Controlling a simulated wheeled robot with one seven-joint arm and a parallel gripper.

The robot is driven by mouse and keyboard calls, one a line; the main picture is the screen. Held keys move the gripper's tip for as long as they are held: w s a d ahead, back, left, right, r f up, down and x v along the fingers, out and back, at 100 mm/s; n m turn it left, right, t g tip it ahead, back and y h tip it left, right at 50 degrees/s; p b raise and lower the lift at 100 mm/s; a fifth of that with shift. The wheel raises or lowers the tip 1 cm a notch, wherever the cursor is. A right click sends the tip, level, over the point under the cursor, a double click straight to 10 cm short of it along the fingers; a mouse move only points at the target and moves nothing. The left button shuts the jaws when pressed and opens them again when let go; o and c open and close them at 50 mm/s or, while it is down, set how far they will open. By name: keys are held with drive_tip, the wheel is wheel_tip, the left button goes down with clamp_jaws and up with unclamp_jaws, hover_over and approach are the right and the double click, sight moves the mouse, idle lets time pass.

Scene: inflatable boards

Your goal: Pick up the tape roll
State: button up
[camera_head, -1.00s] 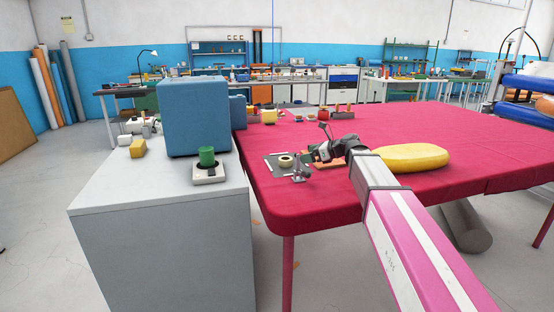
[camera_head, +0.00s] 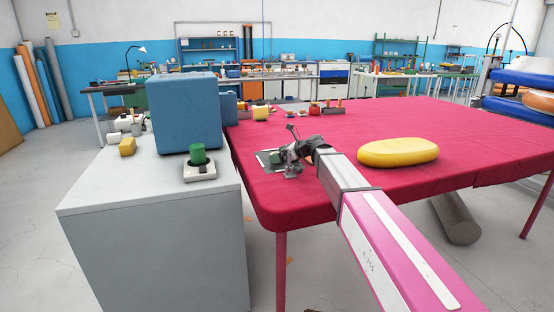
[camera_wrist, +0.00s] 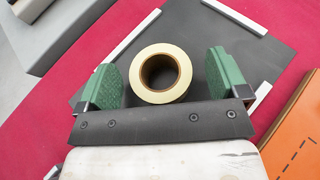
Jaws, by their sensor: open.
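The tape roll (camera_wrist: 160,73) is cream-coloured with a brown core and lies flat on a dark mat (camera_wrist: 262,58) with white edge strips. In the wrist view my gripper (camera_wrist: 161,78) is open, with one green finger on each side of the roll. A gap shows between the roll and each finger; whether the fingers are down at the roll's height I cannot tell. In the head view my gripper (camera_head: 281,158) is over the mat (camera_head: 264,161) near the left end of the red table (camera_head: 330,135), and the roll is hidden behind it.
An orange item (camera_wrist: 296,130) lies right of the mat. A yellow oval cushion (camera_head: 398,152) lies on the table right of my arm.

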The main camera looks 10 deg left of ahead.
drive_tip(key=shift+a, duration=0.1)
drive_tip(key=c, duration=1)
